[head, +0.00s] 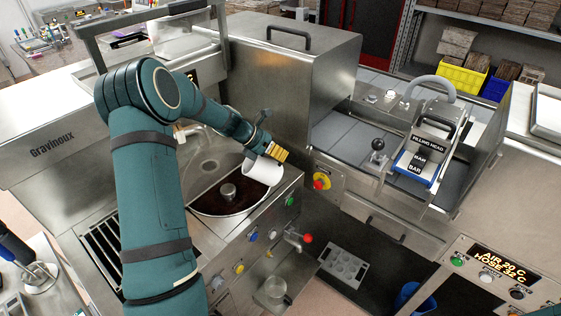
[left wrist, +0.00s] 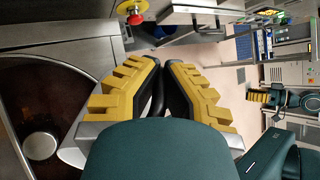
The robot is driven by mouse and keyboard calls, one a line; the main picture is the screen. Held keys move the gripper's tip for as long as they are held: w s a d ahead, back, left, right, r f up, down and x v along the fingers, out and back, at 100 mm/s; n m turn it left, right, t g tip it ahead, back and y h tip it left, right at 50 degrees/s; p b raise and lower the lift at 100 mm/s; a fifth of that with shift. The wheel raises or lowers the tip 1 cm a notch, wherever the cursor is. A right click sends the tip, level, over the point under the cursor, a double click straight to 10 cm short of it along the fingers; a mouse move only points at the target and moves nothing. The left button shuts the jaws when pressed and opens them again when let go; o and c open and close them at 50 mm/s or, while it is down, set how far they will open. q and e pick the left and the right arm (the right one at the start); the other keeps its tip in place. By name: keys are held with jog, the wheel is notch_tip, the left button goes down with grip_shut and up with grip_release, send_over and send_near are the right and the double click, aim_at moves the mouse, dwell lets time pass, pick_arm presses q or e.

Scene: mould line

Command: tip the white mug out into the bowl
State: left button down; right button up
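The white mug (head: 263,171) is at the fingertips of my left gripper (head: 272,152), over the right rim of the bowl. It looks tilted; its opening cannot be made out. The bowl (head: 228,205) is a round basin set in the steel counter, with dark brown contents and a metal hub in the middle. Its dark inside also shows in the left wrist view (left wrist: 28,95). There the left gripper's yellow-padded fingers (left wrist: 160,72) are close together, and the mug is not clearly seen. A small yellow-padded shape at the right looks like my right gripper (left wrist: 255,97).
A steel housing (head: 290,75) stands just behind the mug. A red emergency knob (head: 321,181) and a red-handled tap (head: 300,240) are on the front panel.

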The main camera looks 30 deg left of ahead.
pick_arm(q)
jog(key=shift+r+b, duration=0.1)
jog(key=shift+b, duration=0.2)
jog(key=shift+s+a+r+t+h+b, duration=0.25)
jog(key=shift+a+r+t+h+b, duration=0.15)
jog(key=shift+r+t+h+b, duration=0.15)
jog(key=shift+s+a+r+t+h+b, duration=0.15)
jog(key=shift+a+r+t+h, duration=0.1)
jog(key=shift+r+h, duration=0.15)
jog(key=shift+s+a+r+t+h+b, duration=0.1)
jog(key=shift+s+r+t+h, duration=0.15)
jog(key=shift+r+h, duration=0.1)
jog(key=shift+s+a+r+t+h+b, duration=0.1)
jog(key=shift+a+r+t+h, duration=0.1)
jog(key=shift+r+t+h, duration=0.15)
jog(key=shift+s+a+r+t+h, duration=0.45)
jog(key=shift+a+r+h, duration=0.1)
jog(key=shift+r, duration=0.2)
jog(key=shift+s+a+r+t+h, duration=1)
jog(key=shift+a+r+t+h, duration=0.1)
jog(key=shift+a+h, duration=0.1)
jog(key=shift+d, duration=0.15)
dwell(1.4)
